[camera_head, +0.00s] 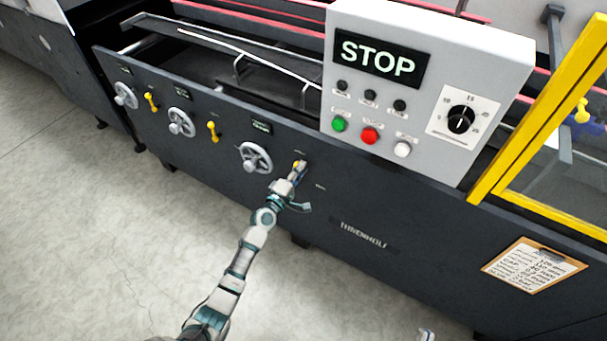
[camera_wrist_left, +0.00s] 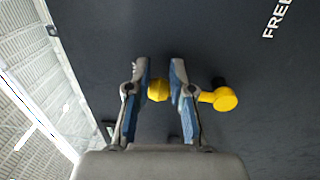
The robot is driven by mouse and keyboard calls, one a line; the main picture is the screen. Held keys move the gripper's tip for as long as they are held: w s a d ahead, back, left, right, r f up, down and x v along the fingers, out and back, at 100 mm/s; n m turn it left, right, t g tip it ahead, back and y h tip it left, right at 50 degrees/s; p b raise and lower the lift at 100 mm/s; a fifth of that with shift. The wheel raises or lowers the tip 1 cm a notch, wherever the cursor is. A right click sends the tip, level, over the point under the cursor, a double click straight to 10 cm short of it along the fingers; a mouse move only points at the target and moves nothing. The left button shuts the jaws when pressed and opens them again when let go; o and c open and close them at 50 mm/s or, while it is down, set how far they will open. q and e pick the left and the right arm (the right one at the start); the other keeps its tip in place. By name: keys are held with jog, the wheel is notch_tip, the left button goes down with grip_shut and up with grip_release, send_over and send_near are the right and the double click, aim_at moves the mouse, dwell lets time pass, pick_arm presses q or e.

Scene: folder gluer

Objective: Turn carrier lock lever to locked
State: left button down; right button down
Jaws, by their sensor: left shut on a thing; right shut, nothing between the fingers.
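The yellow carrier lock lever (camera_head: 299,164) is on the dark machine front, to the right of the third handwheel. It is mostly hidden by my left gripper (camera_head: 297,172) in the head view. In the left wrist view the yellow lever (camera_wrist_left: 225,99) lies crosswise, with its round end right of the fingers and another yellow part between them. My left gripper (camera_wrist_left: 160,80) is shut on the lever. White lettering reading "FREE" (camera_wrist_left: 276,18) is on the panel, partly cut off. Only a small tip of my right gripper (camera_head: 426,335) shows at the bottom edge; it is shut and empty.
Three handwheels (camera_head: 256,157) and two other yellow levers (camera_head: 212,131) line the panel to the left. A control box (camera_head: 425,80) with a STOP display stands above right. A yellow-framed guard (camera_head: 540,110) and a clipboard (camera_head: 534,268) are farther right. The floor in front is clear.

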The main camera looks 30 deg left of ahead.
pick_arm(q)
jog(key=shift+s+a+f+n, duration=0.1)
jog(key=shift+s+f+n, duration=0.05)
jog(key=shift+f+n, duration=0.75)
jog(key=c, duration=1.7)
grip_release()
jog(key=o, duration=0.4)
jog(key=shift+a+f, duration=0.15)
jog(key=shift+f, duration=0.05)
jog(key=o, duration=0.4)
jog(key=shift+w+a, duration=0.15)
jog(key=shift+w, duration=0.15)
jog(key=o, duration=0.4)
jog(key=shift+w+a+r, duration=0.1)
jog(key=shift+r, duration=0.05)
jog(key=shift+o, duration=0.2)
jog(key=shift+r, duration=0.3)
pick_arm(e)
jog(key=shift+w+a+f+g, duration=0.25)
jog(key=shift+w+f+g, duration=0.05)
jog(key=shift+w+f, duration=0.15)
